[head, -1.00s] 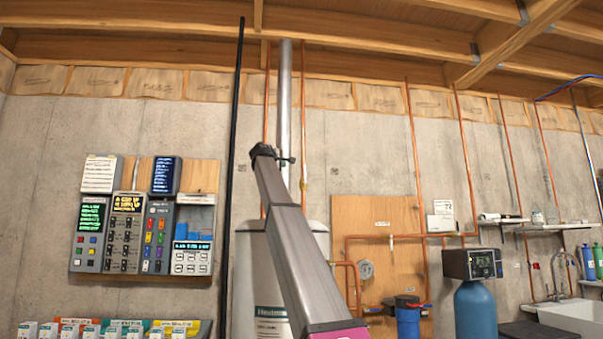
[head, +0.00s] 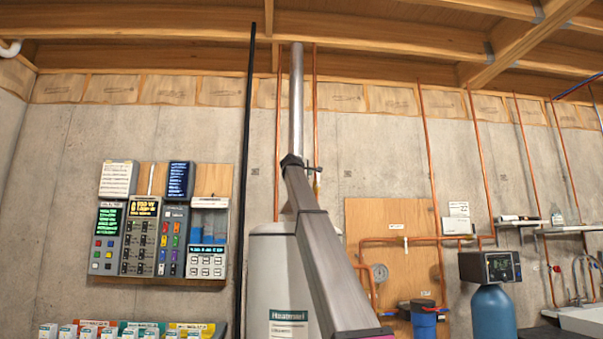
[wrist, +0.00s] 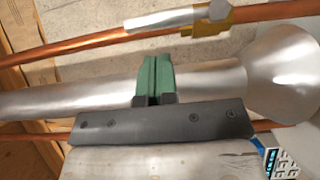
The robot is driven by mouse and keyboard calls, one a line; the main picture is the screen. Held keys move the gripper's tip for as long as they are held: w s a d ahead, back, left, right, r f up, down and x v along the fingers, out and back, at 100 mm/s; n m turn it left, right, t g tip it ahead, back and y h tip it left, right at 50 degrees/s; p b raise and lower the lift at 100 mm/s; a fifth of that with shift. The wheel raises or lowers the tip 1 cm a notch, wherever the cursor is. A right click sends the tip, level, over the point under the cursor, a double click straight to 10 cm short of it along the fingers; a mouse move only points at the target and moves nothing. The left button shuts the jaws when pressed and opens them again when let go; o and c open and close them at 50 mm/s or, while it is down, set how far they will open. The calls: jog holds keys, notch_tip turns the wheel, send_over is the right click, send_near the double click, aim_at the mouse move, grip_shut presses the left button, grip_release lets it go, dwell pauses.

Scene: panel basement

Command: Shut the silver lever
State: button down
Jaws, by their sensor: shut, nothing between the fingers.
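The silver lever (wrist: 170,19) is in the wrist view at the top. It is a flat grey handle lying roughly along a copper pipe, joined to a brass valve body (wrist: 208,24). My gripper (wrist: 155,62) has green fingers, shut together and empty, below the lever in the wrist picture and apart from it. In the head view my gripper (head: 291,158) is raised in front of the wall, just left of the copper pipe with the valve (head: 316,186). The lever is too small there to tell its position.
A silver duct (wrist: 70,97) runs behind my fingers in the wrist view, above a grey tank (head: 270,270). A black pole (head: 247,150) stands left of my arm. A control panel (head: 160,235) hangs at left. A wooden board (head: 385,215) with pipes is at right.

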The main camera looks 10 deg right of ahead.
jog(key=shift+w+d, duration=0.2)
jog(key=shift+d, duration=0.95)
jog(key=shift+d+r+m+g, duration=0.15)
jog(key=shift+d+m+g, duration=0.15)
jog(key=shift+m, duration=0.2)
jog(key=d+f+m+g+y, duration=0.3)
jog(key=d+m+y, duration=0.5)
jog(key=m+y, duration=0.1)
jog(key=shift+f+m, duration=0.2)
jog(key=shift+m, duration=0.1)
dwell(0.3)
jog(key=shift+d, duration=0.15)
dwell(0.5)
